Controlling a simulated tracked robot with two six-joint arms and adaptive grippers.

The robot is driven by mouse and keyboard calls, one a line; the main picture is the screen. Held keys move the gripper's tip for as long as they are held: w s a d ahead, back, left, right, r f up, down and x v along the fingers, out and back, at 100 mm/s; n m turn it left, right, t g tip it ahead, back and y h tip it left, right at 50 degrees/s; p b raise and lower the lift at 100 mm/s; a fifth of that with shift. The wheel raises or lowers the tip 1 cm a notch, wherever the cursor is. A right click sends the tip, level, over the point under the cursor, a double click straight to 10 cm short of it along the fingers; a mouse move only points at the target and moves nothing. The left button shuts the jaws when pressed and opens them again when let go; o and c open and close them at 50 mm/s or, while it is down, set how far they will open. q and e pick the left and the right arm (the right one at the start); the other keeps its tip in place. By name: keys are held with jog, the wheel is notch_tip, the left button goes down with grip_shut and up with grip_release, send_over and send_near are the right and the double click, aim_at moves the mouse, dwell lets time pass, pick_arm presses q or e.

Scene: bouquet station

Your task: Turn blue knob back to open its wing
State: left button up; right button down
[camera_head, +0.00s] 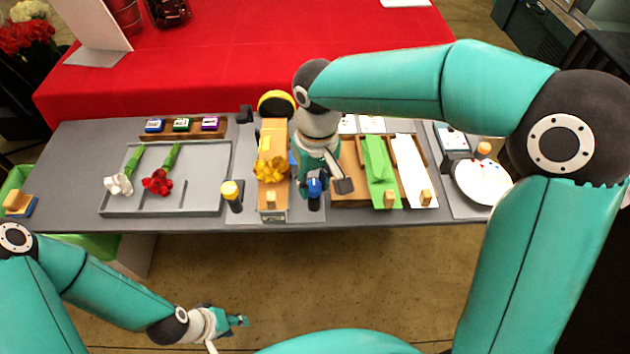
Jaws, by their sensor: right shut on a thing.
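The blue knob (314,187) stands on a dark post at the front of the table, just right of the wrapping station (273,140). My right gripper (330,182) reaches down over it and is shut on it; its fingers and wrist hide part of the knob. A yellow flower bunch (271,169) lies on the orange-yellow middle of the station. My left gripper (232,326) is open and empty, low in front of the table.
A grey tray (205,205) with a white and a red flower is at left. Wooden trays with a green sheet (379,170) and a white sheet (412,170) are right of the knob. A white plate (482,184) is at far right. Floor before the table is clear.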

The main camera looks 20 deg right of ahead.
aim_at(316, 184)
jog(key=shift+w+r, duration=0.1)
jog(key=c, duration=0.8)
grip_release()
notch_tip(316, 184, up, 12)
jog(key=shift+d, duration=0.25)
